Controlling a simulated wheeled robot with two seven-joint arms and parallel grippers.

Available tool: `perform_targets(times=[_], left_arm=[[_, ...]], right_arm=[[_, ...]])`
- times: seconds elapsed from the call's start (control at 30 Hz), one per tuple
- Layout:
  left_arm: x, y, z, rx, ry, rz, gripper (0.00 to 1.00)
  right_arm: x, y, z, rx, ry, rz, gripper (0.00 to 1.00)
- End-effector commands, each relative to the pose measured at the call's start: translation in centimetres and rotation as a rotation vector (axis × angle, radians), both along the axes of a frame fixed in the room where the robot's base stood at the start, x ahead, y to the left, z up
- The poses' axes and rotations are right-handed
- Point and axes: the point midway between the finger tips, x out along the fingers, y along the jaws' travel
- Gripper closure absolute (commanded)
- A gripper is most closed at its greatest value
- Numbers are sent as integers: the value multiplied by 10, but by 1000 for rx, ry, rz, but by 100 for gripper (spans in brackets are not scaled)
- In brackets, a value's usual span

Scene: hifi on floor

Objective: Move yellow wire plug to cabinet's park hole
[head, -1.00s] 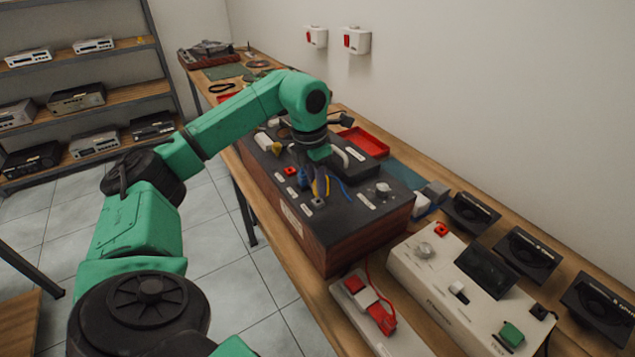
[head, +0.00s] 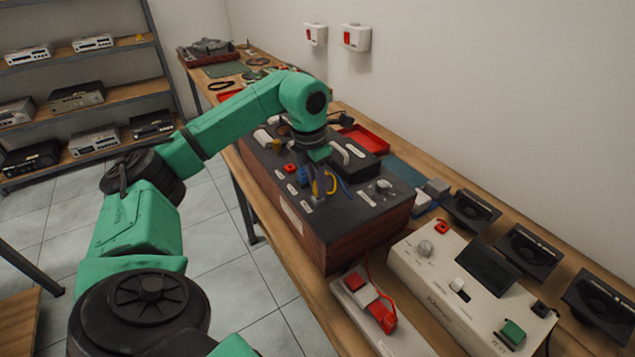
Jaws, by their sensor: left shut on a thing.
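The cabinet (head: 350,235) is a dark-topped box with reddish wood sides on the bench. My left gripper (head: 318,184) points down close over its top and is shut on the yellow wire plug (head: 315,189). The yellow wire (head: 331,183) loops just right of the fingers. A blue wire (head: 345,186) lies beside it. Small labels and sockets dot the top; I cannot tell which one is the park hole, nor whether the plug's tip is in a hole. My right gripper is not in view.
A red button (head: 288,168), a silver knob (head: 384,185) and a black block (head: 355,160) stand on the cabinet top near the gripper. A white device (head: 445,280) and several black speakers are to the right. A red tray (head: 365,141) lies behind.

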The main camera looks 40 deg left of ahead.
Motion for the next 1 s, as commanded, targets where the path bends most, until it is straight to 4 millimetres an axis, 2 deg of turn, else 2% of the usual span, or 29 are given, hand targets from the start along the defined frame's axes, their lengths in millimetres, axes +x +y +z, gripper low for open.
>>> perform_targets(times=[1.0], left_arm=[[0, 0, -10, 0, 0, 0, 100]], right_arm=[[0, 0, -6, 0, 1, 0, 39]])
